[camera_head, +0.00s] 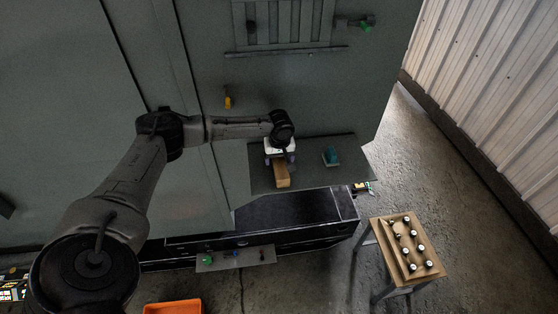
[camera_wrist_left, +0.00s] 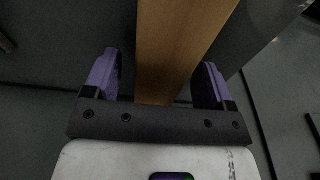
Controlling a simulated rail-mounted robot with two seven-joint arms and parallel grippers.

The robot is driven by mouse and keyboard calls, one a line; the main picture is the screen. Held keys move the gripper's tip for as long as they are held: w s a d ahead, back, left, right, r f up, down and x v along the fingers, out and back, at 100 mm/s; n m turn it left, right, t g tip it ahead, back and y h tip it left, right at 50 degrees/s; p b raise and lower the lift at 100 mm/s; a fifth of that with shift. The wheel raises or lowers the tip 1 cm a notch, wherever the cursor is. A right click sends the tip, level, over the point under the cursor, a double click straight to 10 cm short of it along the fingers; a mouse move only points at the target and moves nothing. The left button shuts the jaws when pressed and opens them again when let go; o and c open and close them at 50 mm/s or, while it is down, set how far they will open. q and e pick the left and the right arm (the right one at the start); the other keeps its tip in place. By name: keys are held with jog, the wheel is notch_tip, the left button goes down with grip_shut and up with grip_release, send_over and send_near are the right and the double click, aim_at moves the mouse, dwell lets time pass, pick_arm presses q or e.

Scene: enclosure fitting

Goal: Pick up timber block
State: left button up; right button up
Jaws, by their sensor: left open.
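The timber block (camera_head: 282,176) is a light brown rectangular piece on the grey shelf below the cabinet panel. It also shows large in the left wrist view (camera_wrist_left: 180,45), running from the top edge down towards the gripper's palm. My left gripper (camera_head: 280,158) is at the block's far end in the head view. In the left wrist view its purple fingers (camera_wrist_left: 158,75) are open, one on each side of the block, with visible gaps. The gripper's body hides part of the block in the head view. My right gripper is not in view.
A teal item (camera_head: 330,156) sits on the shelf right of the block. A wooden stool (camera_head: 377,225) with several knobs stands at lower right. An orange bin (camera_head: 172,307) is at the bottom edge. A yellow handle (camera_head: 228,102) is on the panel.

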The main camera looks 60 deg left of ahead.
pick_arm(q)
jog(key=shift+f, duration=0.15)
jog(key=c, duration=1.1)
